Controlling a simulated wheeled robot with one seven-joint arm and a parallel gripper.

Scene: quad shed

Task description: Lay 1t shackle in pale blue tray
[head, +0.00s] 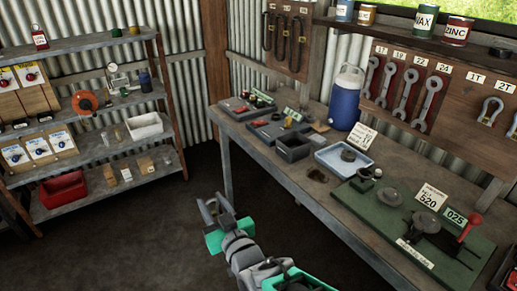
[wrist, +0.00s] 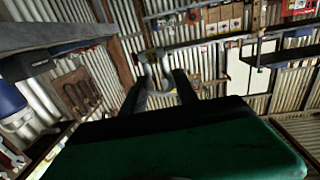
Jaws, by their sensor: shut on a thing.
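My gripper (head: 228,226) is low in the middle of the head view, in front of the bench and left of its near edge. It is shut on a grey U-shaped metal piece, the shackle (head: 211,211). The shackle also shows between the fingers in the wrist view (wrist: 161,73). Its size mark cannot be read. The pale blue tray (head: 329,155) lies on the bench, to the right of and beyond my gripper. A dark round thing sits in it, and a white card stands behind it. The hook space below the 1T label (head: 476,78) looks empty.
Grey bins (head: 292,147) stand left of the tray, and a blue drink cooler (head: 346,98) behind. A green board (head: 420,215) with fittings lies to its right. Other shackles (head: 491,110) hang at far right. Shelves (head: 90,110) stand left. The floor between is clear.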

